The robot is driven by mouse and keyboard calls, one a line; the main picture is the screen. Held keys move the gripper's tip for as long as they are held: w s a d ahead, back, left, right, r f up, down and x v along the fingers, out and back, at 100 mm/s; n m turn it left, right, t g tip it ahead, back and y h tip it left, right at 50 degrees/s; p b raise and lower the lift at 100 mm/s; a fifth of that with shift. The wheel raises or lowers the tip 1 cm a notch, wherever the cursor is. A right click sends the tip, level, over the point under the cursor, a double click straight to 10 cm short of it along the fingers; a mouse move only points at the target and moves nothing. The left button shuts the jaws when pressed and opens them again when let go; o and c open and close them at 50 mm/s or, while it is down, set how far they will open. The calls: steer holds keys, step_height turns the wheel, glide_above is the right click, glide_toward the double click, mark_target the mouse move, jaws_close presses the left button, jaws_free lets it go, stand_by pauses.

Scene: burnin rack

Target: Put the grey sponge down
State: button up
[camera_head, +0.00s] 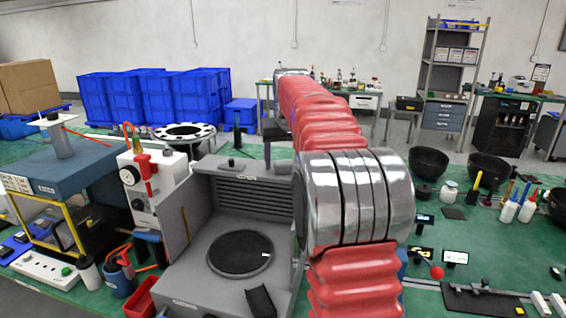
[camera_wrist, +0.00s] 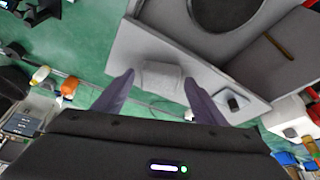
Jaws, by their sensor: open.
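The grey sponge (camera_wrist: 162,80) shows in the wrist view as a pale grey block between the two fingers of my gripper (camera_wrist: 158,98). Both fingers stand apart from its sides, so the gripper is open around it. The sponge appears to lie on the flat grey top of a box-shaped fixture (camera_wrist: 145,45), near its edge; exact contact beneath it is hard to see. In the head view my arm hides the sponge and the gripper.
The open fixture (camera_head: 205,275) holds a round black disc (camera_head: 240,252). A small dark part (camera_wrist: 234,102) sits on its top beside one finger. A white instrument (camera_head: 150,195) stands to the left. Green bench is visible beyond the fixture's edge.

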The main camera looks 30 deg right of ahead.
steer(key=v, duration=1.2)
stand_by(0.6)
steer(key=s+a+f+n, duration=0.1)
steer(key=s+a+f, duration=0.2)
steer(key=s+a, duration=0.45)
steer(key=s+a+f+n, duration=0.2)
steer(key=s+a, duration=0.3)
steer(key=a, duration=0.6)
steer(key=s+a+f+n+y, duration=0.1)
steer(key=s+a+f, duration=0.4)
steer(key=s+f, duration=0.3)
steer(key=s+a+f+n+t+y, duration=0.1)
steer(key=s+a+f, duration=0.4)
steer(key=s+f, duration=0.2)
steer(key=shift+s+f+t, duration=0.3)
steer(key=shift+s+f, duration=0.1)
steer(key=shift+f, duration=0.3)
